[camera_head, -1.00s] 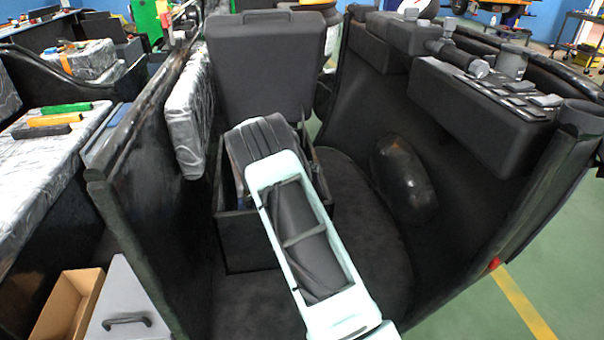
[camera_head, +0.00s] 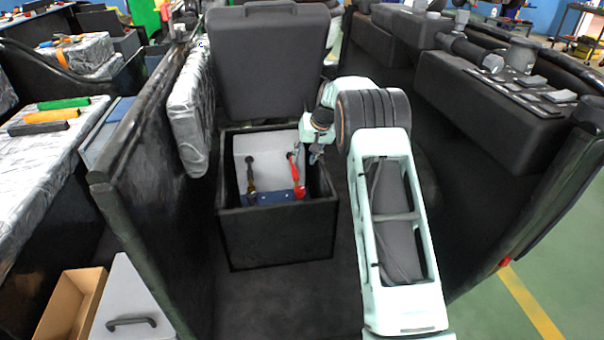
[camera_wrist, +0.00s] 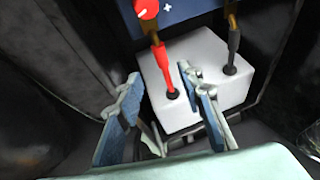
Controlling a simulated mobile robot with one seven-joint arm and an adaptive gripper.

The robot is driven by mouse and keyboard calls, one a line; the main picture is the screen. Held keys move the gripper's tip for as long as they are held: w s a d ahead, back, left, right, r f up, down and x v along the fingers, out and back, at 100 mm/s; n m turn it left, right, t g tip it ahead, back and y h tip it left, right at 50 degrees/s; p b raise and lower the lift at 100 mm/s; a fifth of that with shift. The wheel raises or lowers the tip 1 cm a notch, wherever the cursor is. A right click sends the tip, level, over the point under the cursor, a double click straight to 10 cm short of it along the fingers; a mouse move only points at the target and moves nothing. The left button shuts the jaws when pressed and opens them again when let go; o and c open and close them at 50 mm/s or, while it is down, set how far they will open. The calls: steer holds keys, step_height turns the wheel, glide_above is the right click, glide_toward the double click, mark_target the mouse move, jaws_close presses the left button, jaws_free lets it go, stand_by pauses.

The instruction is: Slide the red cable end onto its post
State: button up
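The red cable (camera_head: 297,178) runs down from a dark hole in the pale block (camera_head: 270,150) inside the black box. It also shows in the wrist view (camera_wrist: 162,62), leading to a brass-coloured end (camera_wrist: 154,34) beside a red round mark (camera_wrist: 147,9) with a plus sign on the blue battery (camera_wrist: 180,16). I cannot tell whether the end touches or sits on a post. My gripper (camera_wrist: 162,108) is open and empty, its blue-padded fingers apart over the pale block, near the cable's hole end. In the head view my gripper (camera_head: 314,155) is at the box's right rim.
A black cable (camera_wrist: 233,45) runs parallel, on the right in the wrist view. The black box (camera_head: 278,235) has its lid (camera_head: 268,65) raised behind. Dark side walls (camera_head: 150,180) stand left and right of the box. The dark floor before the box is clear.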

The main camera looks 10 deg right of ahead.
mark_target(297, 175)
steer(key=b+x, duration=0.2)
steer(key=x, duration=0.8)
steer(key=shift+f+b, duration=0.3)
steer(key=shift+b, duration=0.05)
steer(key=shift+c, duration=0.4)
jaws_close()
